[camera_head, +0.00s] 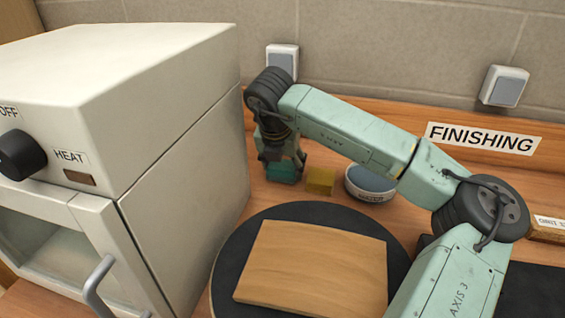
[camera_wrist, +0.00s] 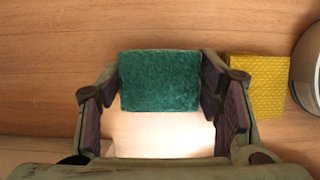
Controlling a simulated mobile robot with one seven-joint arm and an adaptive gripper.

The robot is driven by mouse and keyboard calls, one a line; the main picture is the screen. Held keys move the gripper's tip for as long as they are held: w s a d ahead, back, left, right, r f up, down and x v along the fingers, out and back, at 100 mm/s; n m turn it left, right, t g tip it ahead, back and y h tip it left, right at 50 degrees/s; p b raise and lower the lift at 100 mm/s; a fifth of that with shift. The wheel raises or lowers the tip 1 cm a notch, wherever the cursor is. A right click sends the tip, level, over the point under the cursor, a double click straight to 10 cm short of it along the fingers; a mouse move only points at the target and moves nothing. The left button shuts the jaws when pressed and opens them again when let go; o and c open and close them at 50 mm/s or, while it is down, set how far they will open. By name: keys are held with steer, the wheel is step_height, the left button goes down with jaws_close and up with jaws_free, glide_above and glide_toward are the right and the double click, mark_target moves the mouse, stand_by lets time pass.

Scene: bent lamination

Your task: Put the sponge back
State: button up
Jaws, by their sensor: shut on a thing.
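My gripper (camera_wrist: 160,85) is shut on a green block (camera_wrist: 160,80) with a rough, sponge-like top. The fingers press on its left and right sides. In the head view the green block (camera_head: 284,172) shows under my gripper (camera_head: 283,155), low over the bench between the white oven and a yellow block. I cannot tell whether it touches the bench. The yellow block (camera_wrist: 256,85), with a dimpled surface, stands just right of my right finger; it also shows in the head view (camera_head: 320,180).
A round tub (camera_head: 370,184) with a blue-grey top and a label stands right of the yellow block. A white oven (camera_head: 180,140) rises close on the left. A wooden board (camera_head: 315,265) lies on a black round plate (camera_head: 230,262) in front. The wall with switches is behind.

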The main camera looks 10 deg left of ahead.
steer(key=shift+f+b, duration=0.35)
steer(key=shift+b, duration=0.05)
steer(key=o, duration=1)
steer(key=shift+r, duration=0.15)
steer(key=b+v, duration=0.3)
steer(key=v, duration=0.9)
steer(key=shift+s+r, duration=0.1)
